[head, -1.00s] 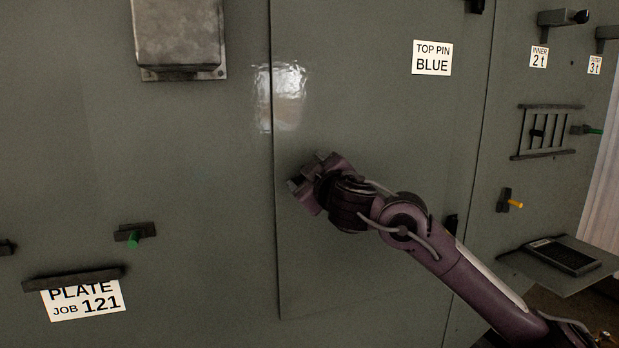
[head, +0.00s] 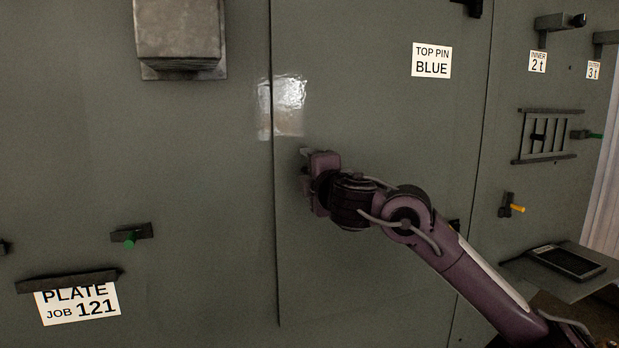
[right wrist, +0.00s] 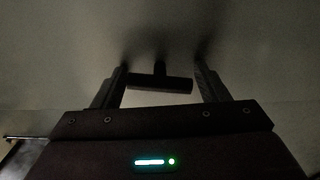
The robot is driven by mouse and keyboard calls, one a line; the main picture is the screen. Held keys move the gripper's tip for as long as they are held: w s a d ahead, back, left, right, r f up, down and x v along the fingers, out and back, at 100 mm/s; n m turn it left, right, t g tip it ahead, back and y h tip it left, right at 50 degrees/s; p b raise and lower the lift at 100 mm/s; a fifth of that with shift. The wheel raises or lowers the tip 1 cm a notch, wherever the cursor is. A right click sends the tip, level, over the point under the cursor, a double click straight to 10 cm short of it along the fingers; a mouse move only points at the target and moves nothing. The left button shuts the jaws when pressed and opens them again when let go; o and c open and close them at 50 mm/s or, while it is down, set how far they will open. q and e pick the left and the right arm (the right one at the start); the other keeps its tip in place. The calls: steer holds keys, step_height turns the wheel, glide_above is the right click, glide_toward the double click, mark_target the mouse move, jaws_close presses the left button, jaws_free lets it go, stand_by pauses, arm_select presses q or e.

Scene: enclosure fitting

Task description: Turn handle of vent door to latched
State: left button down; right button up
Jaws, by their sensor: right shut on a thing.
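The large grey-green door panel (head: 380,110) fills the middle of the head view. My right gripper (head: 306,178) is at its left part, close to the seam, with its jaws against the panel. In the right wrist view a dark T-shaped handle (right wrist: 160,83) stands off the panel between the two fingers of my right gripper (right wrist: 162,80). The gripper is shut on this handle, and the bar runs across from finger to finger. In the head view the handle is hidden by the gripper. My left gripper is not in view.
A grey metal box (head: 180,35) sticks out at the upper left. A green-tipped peg (head: 130,237) and a ledge over a job plate (head: 80,302) are at the lower left. At the right are a barred vent (head: 548,136), a yellow-tipped peg (head: 513,207) and a shelf (head: 562,265).

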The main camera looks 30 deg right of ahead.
steer(key=shift+n, duration=0.8)
steer(key=o, duration=0.9)
steer(key=shift+s+a+b, duration=0.1)
steer(key=shift+s+b, duration=0.2)
steer(key=shift+b, duration=0.05)
steer(key=b+v, duration=0.1)
steer(key=v, duration=0.6)
steer(key=shift+s, duration=0.1)
